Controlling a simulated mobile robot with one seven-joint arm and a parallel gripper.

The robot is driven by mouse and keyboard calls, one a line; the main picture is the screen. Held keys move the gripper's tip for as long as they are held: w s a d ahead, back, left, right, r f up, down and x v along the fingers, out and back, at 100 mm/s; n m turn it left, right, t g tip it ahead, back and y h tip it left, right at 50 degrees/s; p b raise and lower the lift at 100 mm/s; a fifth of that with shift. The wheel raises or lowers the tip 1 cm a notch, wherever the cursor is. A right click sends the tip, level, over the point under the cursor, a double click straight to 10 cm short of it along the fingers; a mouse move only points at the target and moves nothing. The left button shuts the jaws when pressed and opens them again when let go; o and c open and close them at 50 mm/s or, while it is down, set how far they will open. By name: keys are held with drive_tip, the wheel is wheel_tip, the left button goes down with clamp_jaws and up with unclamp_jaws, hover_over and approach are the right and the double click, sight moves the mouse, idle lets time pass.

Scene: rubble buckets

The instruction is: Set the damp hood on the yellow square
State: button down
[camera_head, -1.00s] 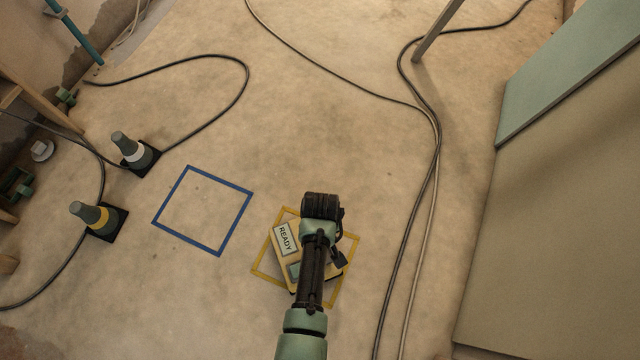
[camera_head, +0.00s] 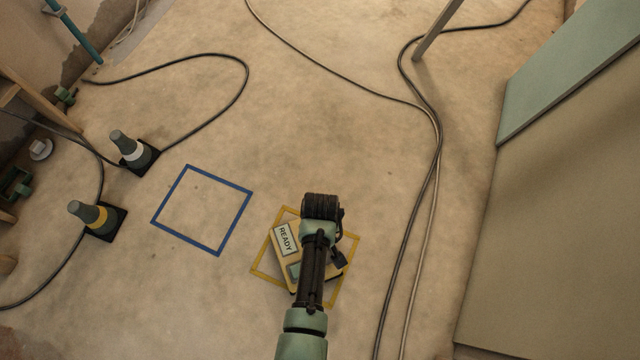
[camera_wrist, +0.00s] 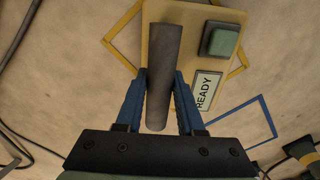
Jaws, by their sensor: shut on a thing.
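The damp hood is a pale yellow box (camera_head: 285,240) with a READY label and a green button; it also shows in the wrist view (camera_wrist: 192,55). It lies over the yellow square (camera_head: 345,270), turned relative to the tape lines. Tape also shows in the wrist view (camera_wrist: 121,22). My gripper (camera_wrist: 160,75) is shut on the hood's grey bar handle, with a blue finger on each side. In the head view my arm covers part of the hood and of the square. I cannot tell whether the hood's underside touches the floor.
An empty blue taped square (camera_head: 218,248) lies to the left. Two dark cones, one with a white band (camera_head: 133,152) and one with a yellow band (camera_head: 97,218), stand farther left. Cables (camera_head: 436,150) run along the floor to the right, before large panels (camera_head: 560,200).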

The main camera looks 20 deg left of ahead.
drive_tip(key=shift+w+f, duration=0.1)
drive_tip(key=shift+f, duration=0.05)
drive_tip(key=c, duration=0.5)
unclamp_jaws()
drive_tip(key=shift+o, duration=0.3)
wheel_tip(320, 180, up, 13)
drive_tip(key=p, duration=0.9)
